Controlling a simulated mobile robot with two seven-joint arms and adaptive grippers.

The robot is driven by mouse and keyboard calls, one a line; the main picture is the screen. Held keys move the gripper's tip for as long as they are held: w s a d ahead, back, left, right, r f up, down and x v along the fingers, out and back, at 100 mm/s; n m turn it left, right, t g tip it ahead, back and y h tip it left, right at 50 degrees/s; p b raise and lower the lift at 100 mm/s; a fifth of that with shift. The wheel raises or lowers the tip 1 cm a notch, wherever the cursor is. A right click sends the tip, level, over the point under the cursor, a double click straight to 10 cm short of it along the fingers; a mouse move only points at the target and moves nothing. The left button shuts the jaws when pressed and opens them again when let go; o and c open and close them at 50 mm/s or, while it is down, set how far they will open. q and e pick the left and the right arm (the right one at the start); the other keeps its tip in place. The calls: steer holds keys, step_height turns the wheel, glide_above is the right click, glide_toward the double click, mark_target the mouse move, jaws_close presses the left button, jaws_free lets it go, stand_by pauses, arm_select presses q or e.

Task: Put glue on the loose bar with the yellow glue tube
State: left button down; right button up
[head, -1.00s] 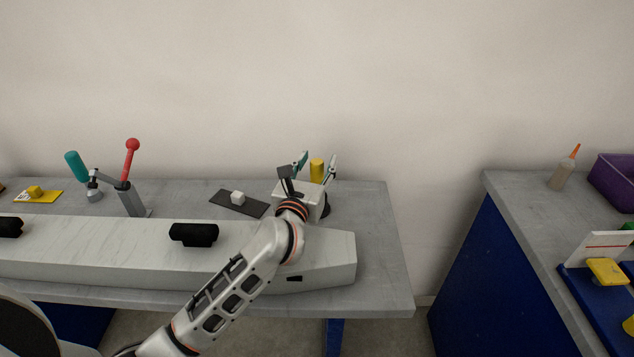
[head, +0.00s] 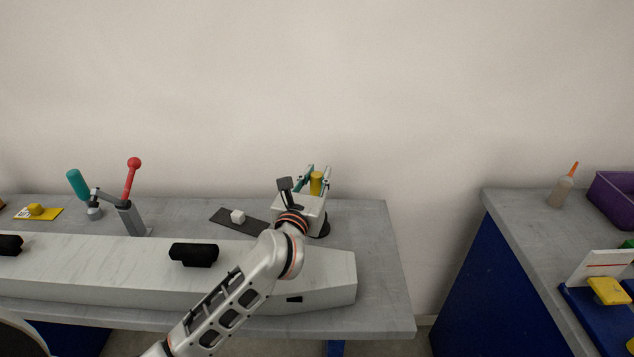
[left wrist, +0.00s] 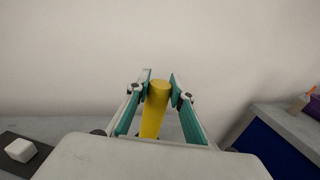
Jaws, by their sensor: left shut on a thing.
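The yellow glue tube (head: 316,183) stands upright near the back right corner of the grey bench. My left gripper (head: 318,169) is shut on it, with one teal-lined finger on each side; the left wrist view shows the tube (left wrist: 155,105) between the fingers (left wrist: 160,84). The gripper's body hides the tube's lower part, so I cannot tell whether it touches the bench. A long pale bar-like piece (head: 110,267) with black blocks on it lies along the bench front; I cannot tell whether it is the loose bar. My right gripper is not in view.
A clamp with a red-knobbed lever (head: 131,185) and teal handle stands at the bench's left. A white cube (head: 238,216) sits on a dark plate (head: 258,227) left of the gripper. Past a gap, a second bench (head: 520,215) holds a orange-tipped bottle (head: 562,190) and purple bin (head: 612,200).

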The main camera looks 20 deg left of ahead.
arm_select(q)
step_height(320, 180, up, 18)
steer(key=p, duration=0.2)
steer(key=c, duration=2.6)
jaws_free()
jaws_close()
